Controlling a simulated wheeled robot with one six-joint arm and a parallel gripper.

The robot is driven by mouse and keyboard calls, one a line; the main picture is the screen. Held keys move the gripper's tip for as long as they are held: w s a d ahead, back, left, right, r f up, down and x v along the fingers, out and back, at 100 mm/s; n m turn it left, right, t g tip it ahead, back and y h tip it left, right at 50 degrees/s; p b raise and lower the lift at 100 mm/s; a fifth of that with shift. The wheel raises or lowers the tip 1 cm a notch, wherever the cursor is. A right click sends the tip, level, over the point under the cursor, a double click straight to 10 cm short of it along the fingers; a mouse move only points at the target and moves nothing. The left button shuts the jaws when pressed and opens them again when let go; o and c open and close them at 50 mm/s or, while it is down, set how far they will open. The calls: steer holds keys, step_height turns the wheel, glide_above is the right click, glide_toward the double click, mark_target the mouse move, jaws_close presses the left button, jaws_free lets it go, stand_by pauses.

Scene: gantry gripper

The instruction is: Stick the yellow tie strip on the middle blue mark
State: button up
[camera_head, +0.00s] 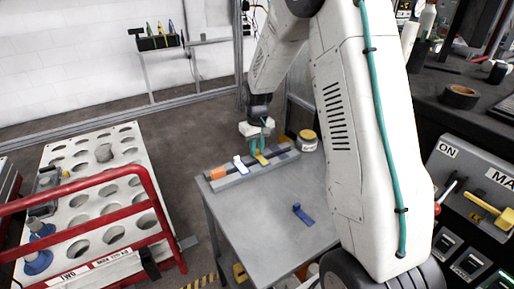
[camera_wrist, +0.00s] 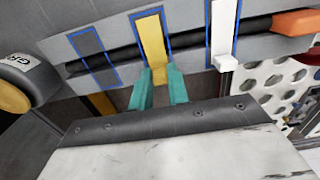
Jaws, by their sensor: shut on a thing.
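The yellow tie strip (camera_wrist: 152,48) lies across the black cable inside the middle blue mark (camera_wrist: 168,32) in the wrist view. My gripper (camera_wrist: 159,86) is shut on its near end with teal fingers. In the head view the yellow strip (camera_head: 262,158) shows just below my gripper (camera_head: 257,146) at the grey board. A white strip (camera_wrist: 223,38) lies over the cable in the mark to the right. The left blue mark (camera_wrist: 85,43) has no strip on it. A blue strip (camera_head: 302,213) lies loose on the table. Whether the yellow strip is stuck down cannot be told.
The black cable (camera_wrist: 190,43) has an orange end (camera_wrist: 295,23). A round container with a yellow rim (camera_head: 308,141) stands by the board's right end. The grey table (camera_head: 260,220) is mostly clear. A red-railed cart (camera_head: 150,185) stands left.

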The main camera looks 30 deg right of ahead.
steer(key=shift+f, duration=0.15)
steer(key=o, duration=1.3)
steer(key=shift+r, duration=3.5)
